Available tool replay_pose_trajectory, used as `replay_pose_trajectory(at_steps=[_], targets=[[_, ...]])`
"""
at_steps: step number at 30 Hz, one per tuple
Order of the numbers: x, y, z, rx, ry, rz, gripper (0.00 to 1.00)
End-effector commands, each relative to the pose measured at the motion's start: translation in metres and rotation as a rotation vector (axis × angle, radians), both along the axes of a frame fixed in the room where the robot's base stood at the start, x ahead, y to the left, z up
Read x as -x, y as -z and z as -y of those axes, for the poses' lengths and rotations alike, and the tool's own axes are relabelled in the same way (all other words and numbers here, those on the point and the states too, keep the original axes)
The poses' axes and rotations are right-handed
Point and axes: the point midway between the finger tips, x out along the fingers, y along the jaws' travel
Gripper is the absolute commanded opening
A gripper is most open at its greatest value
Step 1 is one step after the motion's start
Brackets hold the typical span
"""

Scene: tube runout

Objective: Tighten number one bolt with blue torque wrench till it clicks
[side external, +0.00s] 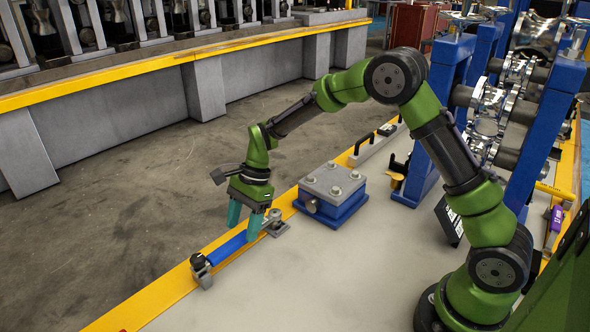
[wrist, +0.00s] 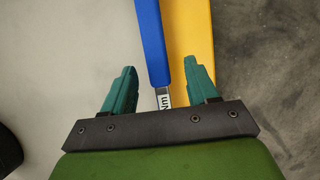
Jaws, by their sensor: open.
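The blue torque wrench (side external: 228,249) lies along the yellow edge of the bench, its ends at small dark holders. In the wrist view its blue handle (wrist: 152,40) runs up from between the fingers, with a pale label marked "Nm" below it. My gripper (side external: 245,221) is open above the wrench, near its right end; the teal fingers (wrist: 160,88) stand on either side of it, apart from it. A blue block with a grey top plate (side external: 333,182) carries several bolts. No bolt number is readable.
Blue roller stands (side external: 450,100) with shiny rollers stand at the right. A black-handled tool (side external: 378,140) lies behind the bolted block. A purple-and-yellow tool (side external: 555,220) is at the far right. The grey bench top (side external: 300,280) in front is clear.

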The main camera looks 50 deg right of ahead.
Motion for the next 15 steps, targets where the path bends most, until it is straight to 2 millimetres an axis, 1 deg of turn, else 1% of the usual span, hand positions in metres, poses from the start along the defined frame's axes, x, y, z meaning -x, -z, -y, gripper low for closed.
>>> replay_pose_trajectory(at_steps=[1,3,6,9,15], targets=[[0.003,0.009,-0.004,-0.001,-0.002,-0.005,0.58],[0.005,0.019,-0.008,-0.001,-0.002,-0.005,0.58],[0.003,0.03,-0.012,0.0,-0.002,-0.001,0.58],[0.003,0.035,-0.014,0.0,-0.001,-0.002,0.58],[0.003,0.035,-0.015,0.0,-0.001,0.0,0.58]])
